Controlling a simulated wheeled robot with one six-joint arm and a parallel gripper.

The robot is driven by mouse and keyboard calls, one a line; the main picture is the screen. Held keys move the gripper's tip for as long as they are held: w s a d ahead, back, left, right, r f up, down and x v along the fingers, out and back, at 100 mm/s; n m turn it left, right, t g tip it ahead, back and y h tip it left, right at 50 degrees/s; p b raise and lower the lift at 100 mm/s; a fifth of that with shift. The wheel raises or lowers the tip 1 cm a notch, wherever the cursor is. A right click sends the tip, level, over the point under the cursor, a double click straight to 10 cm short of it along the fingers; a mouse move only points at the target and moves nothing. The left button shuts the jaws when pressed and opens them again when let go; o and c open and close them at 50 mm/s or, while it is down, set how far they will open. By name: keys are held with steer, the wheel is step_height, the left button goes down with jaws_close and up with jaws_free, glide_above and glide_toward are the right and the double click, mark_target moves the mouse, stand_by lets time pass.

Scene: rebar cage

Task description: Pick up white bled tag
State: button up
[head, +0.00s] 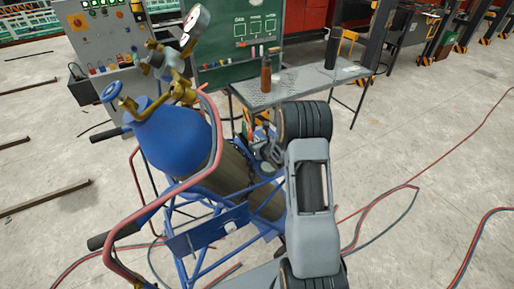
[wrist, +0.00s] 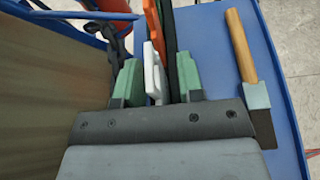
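In the wrist view, my gripper (wrist: 160,80) has two green fingertips that stand apart. A narrow white piece (wrist: 153,72), which looks like the white tag, stands between them, close to the left fingertip. An orange strip (wrist: 154,25) rises just beyond the white piece. The lower part of the white piece is hidden by my gripper body. In the head view, my arm hides most of this spot, and I cannot make out the tag there.
A hammer with a wooden handle (wrist: 240,45) lies right of my gripper on a blue surface (wrist: 212,60). In the head view, a blue gas cylinder (head: 170,140) stands in a cart left of my arm. A table (head: 300,88) with a bottle stands behind. Red hoses cross the floor.

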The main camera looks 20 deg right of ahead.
jaws_close()
stand_by(0.4)
step_height(320, 180, up, 10)
steer(key=shift+r, duration=0.1)
stand_by(0.4)
